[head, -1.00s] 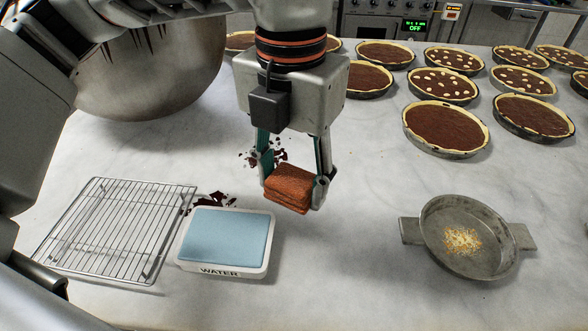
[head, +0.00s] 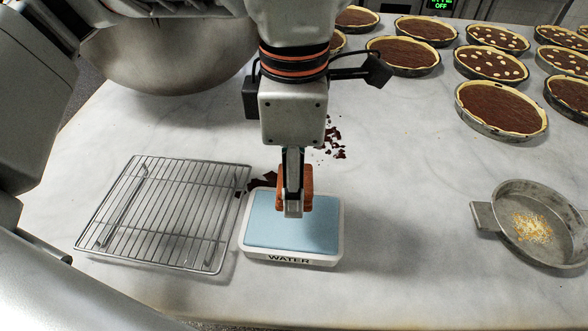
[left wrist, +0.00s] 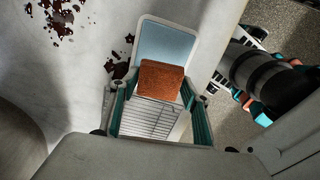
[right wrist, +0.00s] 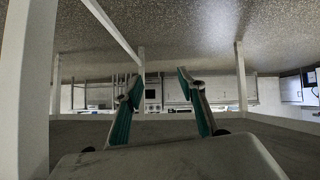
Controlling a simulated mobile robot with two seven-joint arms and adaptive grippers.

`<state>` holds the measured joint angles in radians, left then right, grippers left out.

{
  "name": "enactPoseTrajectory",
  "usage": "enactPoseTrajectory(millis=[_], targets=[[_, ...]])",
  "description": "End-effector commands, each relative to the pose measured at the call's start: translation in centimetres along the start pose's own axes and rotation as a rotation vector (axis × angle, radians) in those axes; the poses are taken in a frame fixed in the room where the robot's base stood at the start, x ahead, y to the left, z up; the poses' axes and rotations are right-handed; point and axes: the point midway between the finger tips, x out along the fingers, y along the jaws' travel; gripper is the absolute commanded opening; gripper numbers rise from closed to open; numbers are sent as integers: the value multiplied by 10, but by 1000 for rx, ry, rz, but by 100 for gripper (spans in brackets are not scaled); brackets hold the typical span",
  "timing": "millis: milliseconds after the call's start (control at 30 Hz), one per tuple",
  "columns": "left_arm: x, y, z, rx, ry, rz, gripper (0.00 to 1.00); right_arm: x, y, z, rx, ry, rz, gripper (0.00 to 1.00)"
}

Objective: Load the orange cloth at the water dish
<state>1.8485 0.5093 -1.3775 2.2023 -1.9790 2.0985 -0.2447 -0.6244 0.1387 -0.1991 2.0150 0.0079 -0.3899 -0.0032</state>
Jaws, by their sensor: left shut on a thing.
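The orange cloth (head: 308,185) is a folded, rust-coloured block, held between the fingers of my left gripper (head: 293,208). In the left wrist view the cloth (left wrist: 161,80) sits between both fingers of that gripper (left wrist: 159,92). The water dish (head: 291,260) is a white rectangular tray with a pale blue surface and the word WATER on its front. The cloth is over the back part of the dish; I cannot tell whether it touches the blue surface. My right gripper (right wrist: 160,77) shows only in the right wrist view, with its fingers apart and nothing between them.
A wire rack (head: 165,212) lies just left of the dish. Dark crumbs (head: 332,142) lie behind it. A large metal bowl (head: 165,58) stands at the back left. A grey pan (head: 535,225) is at the right, and several chocolate tarts (head: 500,107) fill the back right.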

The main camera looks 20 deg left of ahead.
Motion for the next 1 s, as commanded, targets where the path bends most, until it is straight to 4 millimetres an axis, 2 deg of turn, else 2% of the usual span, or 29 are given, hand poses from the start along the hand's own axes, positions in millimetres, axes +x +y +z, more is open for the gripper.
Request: enactPoseTrajectory(millis=[267,767,1000], targets=[[8,0,0,27,1,-2,29,1,0,5,-4,-4,-1,40],[55,0,0,26,3,-7,29,7,-2,32,-23,-38,1,40],[62,0,0,25,0,-2,29,9,2,24,-29,-23,8,40]])
